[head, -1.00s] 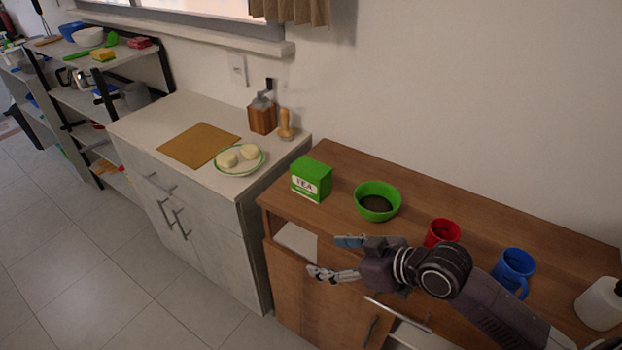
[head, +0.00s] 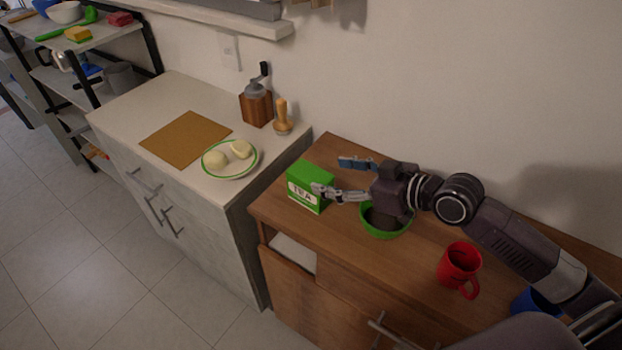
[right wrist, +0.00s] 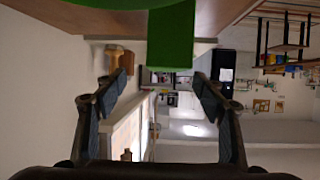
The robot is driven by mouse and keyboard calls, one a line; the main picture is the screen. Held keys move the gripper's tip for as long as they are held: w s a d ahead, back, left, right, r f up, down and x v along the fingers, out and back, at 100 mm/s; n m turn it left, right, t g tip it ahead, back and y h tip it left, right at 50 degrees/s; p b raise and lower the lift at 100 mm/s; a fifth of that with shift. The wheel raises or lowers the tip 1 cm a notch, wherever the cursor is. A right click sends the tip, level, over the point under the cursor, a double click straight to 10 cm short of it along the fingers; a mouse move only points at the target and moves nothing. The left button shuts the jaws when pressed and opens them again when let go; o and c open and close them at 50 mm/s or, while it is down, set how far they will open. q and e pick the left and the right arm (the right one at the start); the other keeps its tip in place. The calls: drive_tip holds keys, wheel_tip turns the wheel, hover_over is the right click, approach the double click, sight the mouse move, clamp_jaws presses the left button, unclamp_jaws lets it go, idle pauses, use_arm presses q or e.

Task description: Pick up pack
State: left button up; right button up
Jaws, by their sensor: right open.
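The pack is a green tea box (head: 308,188) with a white label, upright at the left end of the wooden cabinet top in the head view. My right gripper (head: 338,177) is open and empty. In the head view its fingers reach left at the box, one in front of its right edge and one behind it; I cannot tell whether they touch it. In the right wrist view the box (right wrist: 171,42) shows as a green block at the top, beyond the open fingers (right wrist: 160,95). My left gripper is not in view.
A green bowl (head: 384,226) stands under my right gripper. A red mug (head: 460,267) and a blue mug (head: 533,302) are farther right on the wooden top (head: 340,250). Left, a pale counter holds a plate (head: 231,160), a brown board (head: 186,138) and a grinder (head: 256,103).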

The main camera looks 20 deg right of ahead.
sight(314, 175)
drive_tip(key=shift+w+a+f, duration=0.1)
drive_tip(key=shift+w+a, duration=0.2)
drive_tip(key=shift+a, duration=0.35)
drive_tip(key=shift+w+a+f+p, duration=0.1)
drive_tip(key=shift+w+a+p, duration=0.1)
drive_tip(key=shift+p, duration=0.1)
drive_tip(key=p+x, duration=0.1)
drive_tip(key=x, duration=0.3)
drive_tip(key=shift+s+a+f, duration=0.1)
drive_tip(key=shift+f, duration=0.05)
drive_tip(key=shift+w+a+f, duration=0.25)
drive_tip(key=shift+w, duration=0.05)
drive_tip(key=c, duration=0.7)
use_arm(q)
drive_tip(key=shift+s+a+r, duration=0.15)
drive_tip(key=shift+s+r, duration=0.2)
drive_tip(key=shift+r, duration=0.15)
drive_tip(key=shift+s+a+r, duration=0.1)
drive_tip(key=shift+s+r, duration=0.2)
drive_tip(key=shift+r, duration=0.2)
use_arm(e)
drive_tip(key=c, duration=0.7)
